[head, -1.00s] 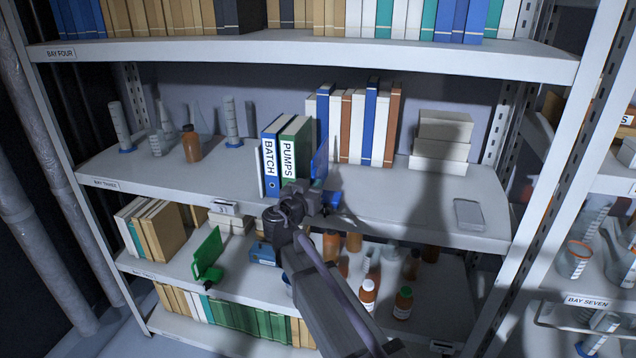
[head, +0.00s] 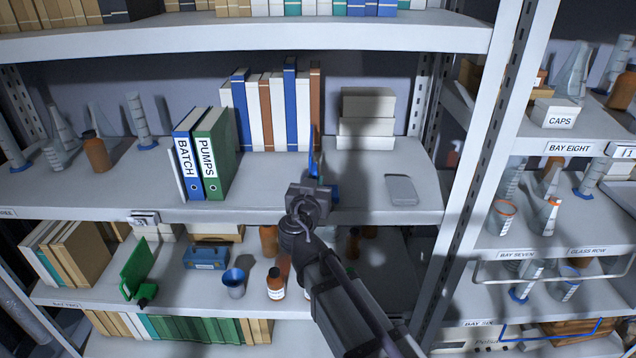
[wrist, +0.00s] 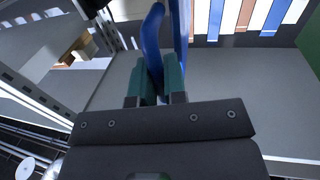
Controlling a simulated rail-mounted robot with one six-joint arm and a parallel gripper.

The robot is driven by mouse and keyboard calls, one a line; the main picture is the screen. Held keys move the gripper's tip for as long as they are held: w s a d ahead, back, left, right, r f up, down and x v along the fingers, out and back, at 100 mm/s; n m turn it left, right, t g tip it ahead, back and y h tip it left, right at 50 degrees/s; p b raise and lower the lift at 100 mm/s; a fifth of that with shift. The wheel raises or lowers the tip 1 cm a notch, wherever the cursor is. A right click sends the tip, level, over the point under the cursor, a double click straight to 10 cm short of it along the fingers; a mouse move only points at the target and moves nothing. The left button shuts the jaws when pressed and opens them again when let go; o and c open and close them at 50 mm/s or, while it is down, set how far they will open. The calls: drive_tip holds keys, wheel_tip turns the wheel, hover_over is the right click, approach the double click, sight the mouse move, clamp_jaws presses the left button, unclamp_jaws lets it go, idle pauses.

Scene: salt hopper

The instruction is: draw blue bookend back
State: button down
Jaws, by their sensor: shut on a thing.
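The blue bookend (head: 313,164) stands on the middle shelf, to the right of the green PUMPS binder (head: 211,150) and clear of it. The blue BATCH binder (head: 188,155) is beside PUMPS on its left. My gripper (head: 312,190) is shut on the blue bookend near the shelf's front edge and hides its lower part in the head view. In the wrist view, the teal fingertips (wrist: 158,80) close on a curved blue part of the bookend (wrist: 154,38).
A row of books (head: 275,112) stands behind, white boxes (head: 366,118) at the back right, and a flat grey case (head: 401,190) to the right of my gripper. Bare shelf (head: 262,188) lies between PUMPS and the bookend. A rack post (head: 482,140) bounds the right side.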

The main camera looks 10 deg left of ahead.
drive_tip(key=c, duration=1.2)
unclamp_jaws()
drive_tip(key=s, duration=1)
drive_tip(key=shift+s+a, duration=0.1)
drive_tip(key=shift+s, duration=0.3)
